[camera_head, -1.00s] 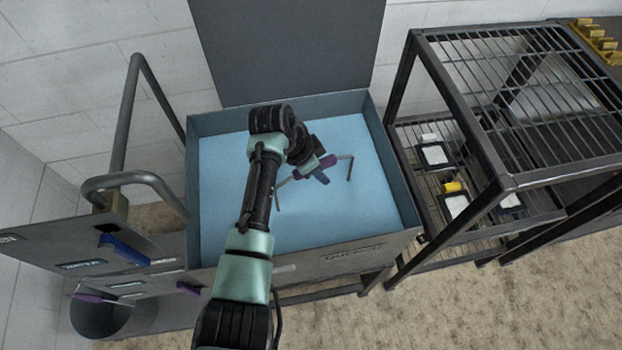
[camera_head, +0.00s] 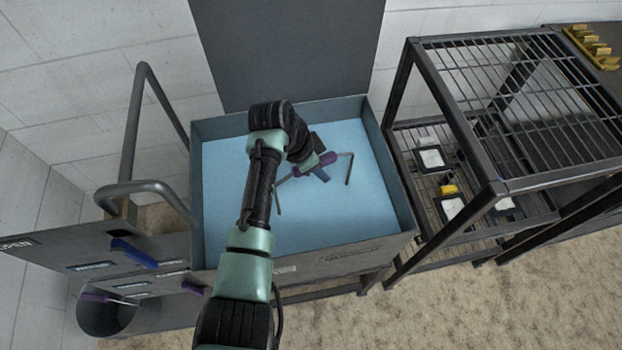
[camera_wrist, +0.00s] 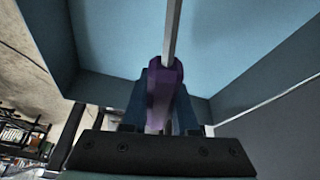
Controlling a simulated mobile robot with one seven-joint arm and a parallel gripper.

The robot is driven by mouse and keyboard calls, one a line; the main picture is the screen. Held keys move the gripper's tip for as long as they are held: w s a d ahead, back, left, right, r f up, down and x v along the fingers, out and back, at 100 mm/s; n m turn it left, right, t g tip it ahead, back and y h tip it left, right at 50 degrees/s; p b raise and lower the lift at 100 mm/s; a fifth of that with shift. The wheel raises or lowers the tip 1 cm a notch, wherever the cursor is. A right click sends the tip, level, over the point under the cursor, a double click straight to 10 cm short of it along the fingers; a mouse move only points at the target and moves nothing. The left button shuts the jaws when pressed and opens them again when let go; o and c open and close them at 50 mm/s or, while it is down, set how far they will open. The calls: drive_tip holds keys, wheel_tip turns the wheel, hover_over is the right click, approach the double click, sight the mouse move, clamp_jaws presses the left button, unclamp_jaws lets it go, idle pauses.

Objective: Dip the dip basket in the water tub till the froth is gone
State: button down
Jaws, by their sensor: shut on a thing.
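The water tub (camera_head: 395,180) is a grey square-sided tub filled with flat light blue water. My gripper (camera_head: 319,168) is over the water inside the tub walls, shut on the purple grip of the dip basket's handle (camera_head: 349,170). The grey handle bar runs to both sides and its ends bend down to the water. The basket body is not visible, so I cannot tell how deep it sits. In the wrist view, the purple grip (camera_wrist: 160,85) lies between my blue fingers, with the grey bar running upward. I see no distinct froth on the water.
A dark rack (camera_head: 500,187) with wire shelves stands right of the tub, holding white-faced pieces and a yellow item. A grey pipe rail (camera_head: 130,140) and a panel with blue and purple handles (camera_head: 130,252) stand left. A tall dark panel (camera_head: 285,50) rises behind.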

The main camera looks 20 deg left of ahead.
wheel_tip(320, 180, up, 19)
drive_tip(key=p, duration=1.6)
drive_tip(key=shift+w, duration=0.1)
idle(1.2)
wheel_tip(320, 180, up, 12)
drive_tip(key=p, duration=1)
idle(0.4)
